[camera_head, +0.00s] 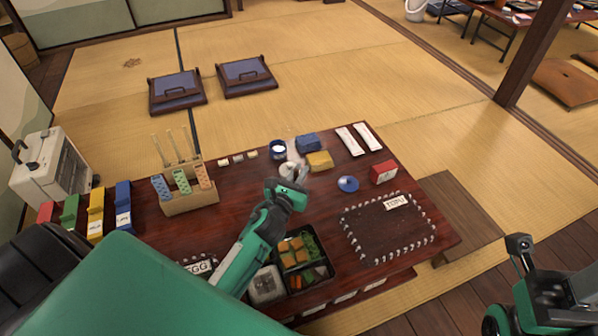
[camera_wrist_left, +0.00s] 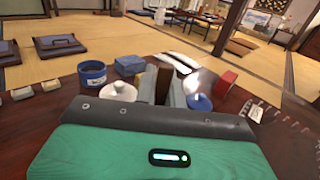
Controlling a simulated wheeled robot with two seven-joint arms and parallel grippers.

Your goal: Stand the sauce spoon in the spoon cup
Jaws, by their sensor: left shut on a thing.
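My left gripper (camera_head: 293,175) reaches over the dark red table, near a small white round piece (camera_head: 287,168). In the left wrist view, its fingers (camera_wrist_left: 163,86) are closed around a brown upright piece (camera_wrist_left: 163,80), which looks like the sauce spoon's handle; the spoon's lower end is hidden.
A blue round dish (camera_head: 347,184) and a red box (camera_head: 383,172) lie to the right. Blue (camera_head: 307,143) and yellow (camera_head: 320,160) blocks stand behind the gripper. A wooden holder (camera_head: 190,203) is left; a filled bento box (camera_head: 318,283) is in front.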

